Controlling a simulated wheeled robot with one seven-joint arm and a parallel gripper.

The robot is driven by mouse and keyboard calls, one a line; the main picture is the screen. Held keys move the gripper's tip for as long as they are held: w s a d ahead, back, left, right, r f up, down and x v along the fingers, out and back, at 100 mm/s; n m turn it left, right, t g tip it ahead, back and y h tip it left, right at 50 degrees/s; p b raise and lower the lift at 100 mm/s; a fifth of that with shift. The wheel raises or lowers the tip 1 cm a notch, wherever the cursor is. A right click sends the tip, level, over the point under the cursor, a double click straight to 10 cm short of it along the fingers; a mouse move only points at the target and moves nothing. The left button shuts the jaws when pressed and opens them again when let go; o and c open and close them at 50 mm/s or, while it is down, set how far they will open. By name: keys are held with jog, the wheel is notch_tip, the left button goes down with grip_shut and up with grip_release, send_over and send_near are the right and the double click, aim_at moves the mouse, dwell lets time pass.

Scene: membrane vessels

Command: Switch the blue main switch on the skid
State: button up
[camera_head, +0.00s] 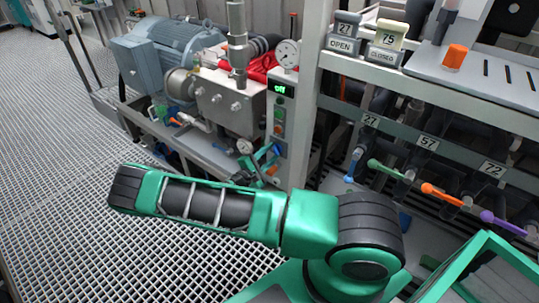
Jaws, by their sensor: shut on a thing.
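The grey control box (280,125) stands on the skid (215,155) and has a lit display (280,89) reading "Off". The blue main switch (277,149) is low on the front of this box, small and partly covered. My green arm reaches across the foreground, and my gripper (268,160) is at the switch, with its fingers shut on it. The fingers hide much of the switch, so its exact angle cannot be told.
A rack on the right carries blue, green, orange and purple valve handles (440,193). Tags and an orange knob (455,57) are above. A motor (170,55), a gauge (287,53) and red hoses stand behind. Open grating floor (60,150) lies left.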

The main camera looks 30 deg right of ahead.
jog(key=shift+f, duration=0.2)
jog(key=o, duration=0.9)
jog(key=shift+o, duration=0.7)
jog(key=shift+r, duration=0.1)
jog(key=v, duration=1)
jog(key=shift+a, duration=0.4)
jog(key=shift+s, duration=0.1)
